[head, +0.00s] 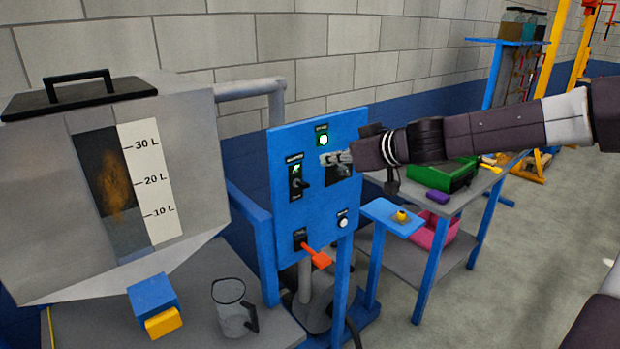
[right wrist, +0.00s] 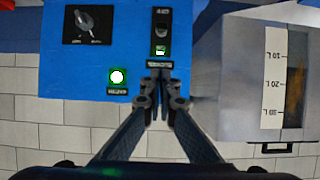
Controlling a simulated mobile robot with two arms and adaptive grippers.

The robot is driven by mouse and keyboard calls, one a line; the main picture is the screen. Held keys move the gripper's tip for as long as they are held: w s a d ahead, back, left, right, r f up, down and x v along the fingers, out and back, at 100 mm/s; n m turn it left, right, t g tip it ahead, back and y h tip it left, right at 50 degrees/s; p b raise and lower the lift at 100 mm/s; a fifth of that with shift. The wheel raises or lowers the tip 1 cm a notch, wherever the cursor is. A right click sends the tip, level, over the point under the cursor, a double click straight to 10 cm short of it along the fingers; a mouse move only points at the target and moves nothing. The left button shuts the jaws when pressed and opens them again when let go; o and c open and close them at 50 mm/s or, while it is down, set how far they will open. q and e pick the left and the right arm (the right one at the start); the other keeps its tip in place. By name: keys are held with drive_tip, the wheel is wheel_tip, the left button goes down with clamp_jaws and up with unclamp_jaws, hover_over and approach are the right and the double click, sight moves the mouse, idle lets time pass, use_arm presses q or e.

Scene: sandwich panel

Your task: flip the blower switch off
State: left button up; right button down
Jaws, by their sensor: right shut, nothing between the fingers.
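The blue control panel (head: 325,195) stands upright beside the grey hopper. A black switch plate (head: 298,182) on its left carries a dark lever and a lit green lamp; the same plate shows upside down in the right wrist view (right wrist: 161,28). Its label is too small to read surely, so I cannot confirm it is the blower switch. My right gripper (head: 326,158) is shut and empty, with its tips in front of the panel near this plate's label (right wrist: 158,66). Contact cannot be told. My left gripper is not in view.
A lit green lamp (head: 322,138) is at the panel's top. A rotary knob (right wrist: 86,21) sits beside the switch plate. A white button (head: 343,221) and an orange handle (head: 317,257) are lower. The hopper (head: 190,150) stands left; a clear jug (head: 230,306) is below.

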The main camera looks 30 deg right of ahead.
hover_over(302, 184)
drive_tip(key=s+d, duration=0.1)
drive_tip(key=f, duration=0.4)
drive_tip(key=shift+s+f, duration=0.15)
drive_tip(key=shift+s, duration=0.05)
drive_tip(key=f, duration=0.2)
drive_tip(key=s+f, duration=0.1)
drive_tip(key=shift+d+f, duration=0.1)
drive_tip(key=shift+f, duration=0.25)
